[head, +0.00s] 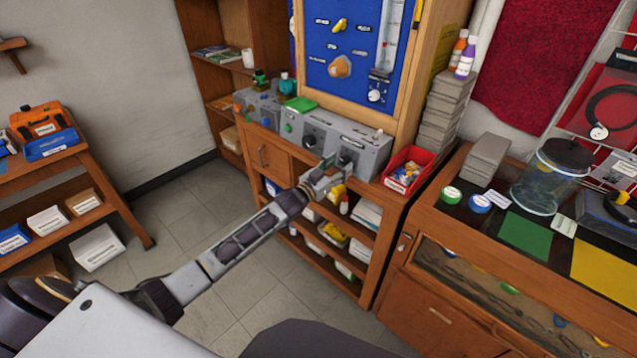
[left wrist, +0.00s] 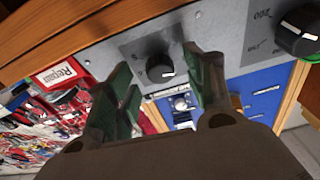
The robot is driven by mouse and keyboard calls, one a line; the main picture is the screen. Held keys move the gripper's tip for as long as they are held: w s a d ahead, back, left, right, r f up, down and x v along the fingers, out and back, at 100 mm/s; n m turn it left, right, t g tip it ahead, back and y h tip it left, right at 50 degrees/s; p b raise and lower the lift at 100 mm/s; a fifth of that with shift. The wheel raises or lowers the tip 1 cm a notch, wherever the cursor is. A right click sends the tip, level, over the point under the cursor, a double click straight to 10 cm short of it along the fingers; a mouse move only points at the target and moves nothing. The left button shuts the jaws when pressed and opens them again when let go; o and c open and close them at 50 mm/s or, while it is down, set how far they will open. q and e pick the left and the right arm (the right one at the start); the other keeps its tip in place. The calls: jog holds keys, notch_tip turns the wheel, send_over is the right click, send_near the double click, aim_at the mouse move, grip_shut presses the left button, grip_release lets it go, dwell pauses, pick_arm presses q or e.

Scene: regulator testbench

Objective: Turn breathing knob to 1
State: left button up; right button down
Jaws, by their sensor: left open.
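A grey control box (head: 375,157) with dark round knobs stands on the wooden cabinet. In the left wrist view, a black knob (left wrist: 160,69) with a white pointer mark shows between the fingertips of my left gripper (left wrist: 158,75). I see no clear contact with it. My left gripper (head: 328,168) is open, in front of the box's right part in the head view. A larger black knob (left wrist: 300,32) with printed numbers beside it is at the wrist view's upper right. I cannot read which knob is the breathing one. My right gripper is not in view.
A red bin (head: 407,170) stands right of the control box. A blue panel (head: 345,65) with a small dial (head: 376,95) rises behind it. A green item (head: 300,104) lies on the box's left part. A display counter (head: 480,242) stands at right.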

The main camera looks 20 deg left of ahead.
pick_arm(q)
jog(key=r+v, duration=0.1)
jog(key=v, duration=0.9)
jog(key=shift+s+f, duration=0.35)
jog(key=shift+f, duration=0.15)
jog(key=shift+a, duration=0.1)
dwell(0.6)
